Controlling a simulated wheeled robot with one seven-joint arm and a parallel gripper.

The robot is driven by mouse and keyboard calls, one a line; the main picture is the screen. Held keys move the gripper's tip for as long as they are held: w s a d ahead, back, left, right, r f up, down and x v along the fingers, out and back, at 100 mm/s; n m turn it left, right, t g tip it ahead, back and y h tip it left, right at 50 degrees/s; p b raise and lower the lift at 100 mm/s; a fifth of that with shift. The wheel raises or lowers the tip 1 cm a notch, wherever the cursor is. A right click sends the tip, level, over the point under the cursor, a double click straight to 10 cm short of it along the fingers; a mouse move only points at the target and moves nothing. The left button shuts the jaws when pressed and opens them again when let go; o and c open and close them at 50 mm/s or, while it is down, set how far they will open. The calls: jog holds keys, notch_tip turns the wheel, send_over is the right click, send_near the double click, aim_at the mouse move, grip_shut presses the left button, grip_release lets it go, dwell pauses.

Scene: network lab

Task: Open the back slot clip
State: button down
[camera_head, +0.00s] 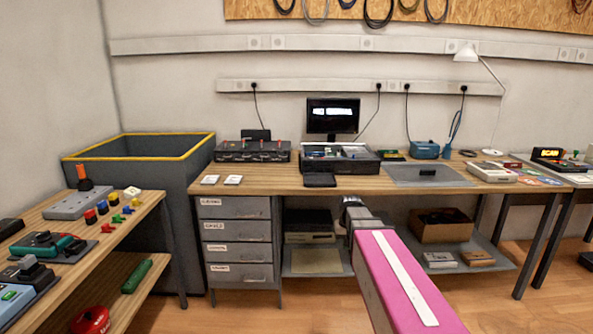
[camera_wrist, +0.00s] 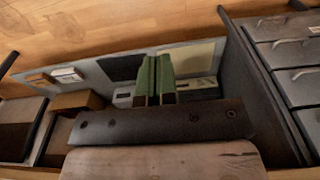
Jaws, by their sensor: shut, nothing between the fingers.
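An open dark case with a board and small parts inside (camera_head: 338,158) stands on the bench, in front of the monitor. The back slot clip is too small to make out in the head view, and the wrist view does not show the case. My gripper (camera_head: 352,203) is low in front of the bench edge, below the case and apart from it. In the wrist view its two green fingers (camera_wrist: 155,78) are together with nothing between them. They point toward the lower shelf and floor.
The bench top (camera_head: 285,183) has a bare front strip. A dark flat block (camera_head: 320,180) lies before the case, and a grey mat (camera_head: 425,174) lies to its right. Drawers (camera_head: 238,240) stand below left. A lower shelf holds a cardboard box (camera_head: 445,230).

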jog(key=s+f, duration=0.4)
jog(key=s, duration=0.3)
jog(key=s+f, duration=0.5)
jog(key=s, duration=0.3)
jog(key=shift+s+f+g, duration=0.15)
jog(key=shift+s+g, duration=0.05)
jog(key=shift+g, duration=0.2)
